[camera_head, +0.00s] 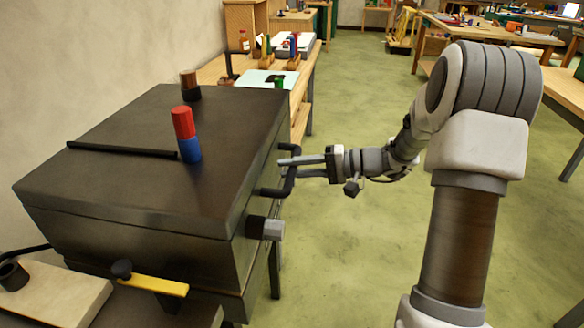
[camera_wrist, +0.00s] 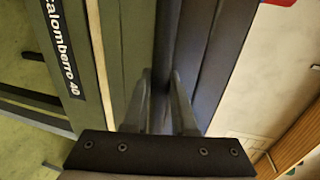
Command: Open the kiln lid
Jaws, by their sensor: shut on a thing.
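The kiln is a dark metal box (camera_head: 150,262) at the left of the head view, with a broad flat lid (camera_head: 110,185). The lid lies level and looks closed. A black bar handle (camera_head: 290,183) sticks out from the lid's right side. My gripper (camera_head: 288,167) reaches it from the right and is shut on the handle. In the wrist view my gripper's two fingers (camera_wrist: 160,100) stand on either side of a dark bar (camera_wrist: 167,45), and the fingertips partly hide the grip.
A red and blue cylinder (camera_head: 186,135), a brown and black one (camera_head: 190,86) and a black rod (camera_head: 120,149) are on the lid. A yellow lever (camera_head: 155,285) sits on the front. A workbench (camera_head: 302,85) stands behind.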

